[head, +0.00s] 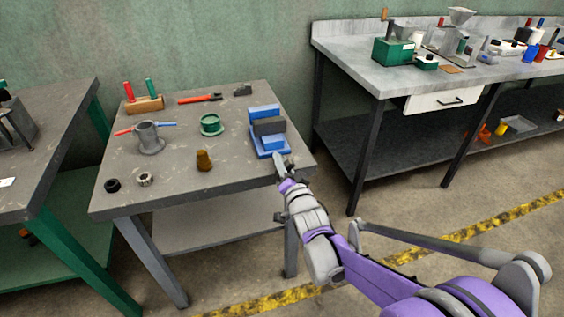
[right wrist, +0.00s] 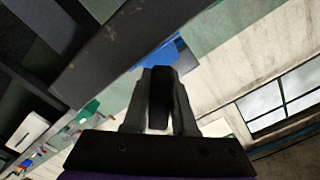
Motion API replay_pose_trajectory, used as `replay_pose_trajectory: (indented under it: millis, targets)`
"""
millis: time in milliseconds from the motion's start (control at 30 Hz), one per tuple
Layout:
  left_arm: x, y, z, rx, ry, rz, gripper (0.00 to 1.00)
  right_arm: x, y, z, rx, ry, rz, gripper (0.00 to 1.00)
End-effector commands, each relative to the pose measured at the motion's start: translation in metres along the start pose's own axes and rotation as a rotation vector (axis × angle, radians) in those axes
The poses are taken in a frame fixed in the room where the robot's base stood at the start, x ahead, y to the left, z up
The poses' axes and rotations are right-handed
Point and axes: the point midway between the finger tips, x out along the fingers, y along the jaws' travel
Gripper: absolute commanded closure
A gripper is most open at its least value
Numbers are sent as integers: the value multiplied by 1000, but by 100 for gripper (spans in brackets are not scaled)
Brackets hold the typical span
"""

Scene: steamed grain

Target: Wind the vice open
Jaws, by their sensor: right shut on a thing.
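The blue vice (head: 266,131) sits at the right side of the middle table, with a dark block between its blue parts. My right gripper (head: 280,160) is at the vice's near end, by the table's front right edge. In the right wrist view, its two fingers are shut on a dark upright piece (right wrist: 161,92), which looks like the vice's handle. A blue part of the vice (right wrist: 172,51) shows behind the fingers. In the head view the gripper hides most of the handle. My left gripper is not in view.
The middle table (head: 220,175) also holds a grey pot (head: 149,138), a green ring-shaped part (head: 211,125), a brown piece (head: 204,161) and a red-handled tool (head: 200,98). A grey workbench (head: 350,57) stands to the right. Floor is clear between them.

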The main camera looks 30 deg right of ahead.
Motion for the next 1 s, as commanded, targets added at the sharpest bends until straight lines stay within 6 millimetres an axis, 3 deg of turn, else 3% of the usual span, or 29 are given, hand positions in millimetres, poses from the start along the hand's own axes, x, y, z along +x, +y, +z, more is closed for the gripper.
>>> replay_pose_trajectory:
  millis: [367, 1000]
  targets:
    - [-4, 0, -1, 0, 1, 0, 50, -1, 0, 0, -216, -1, 0, 100]
    - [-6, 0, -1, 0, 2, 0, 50, 0, 0, 1, -821, -2, 0, 100]
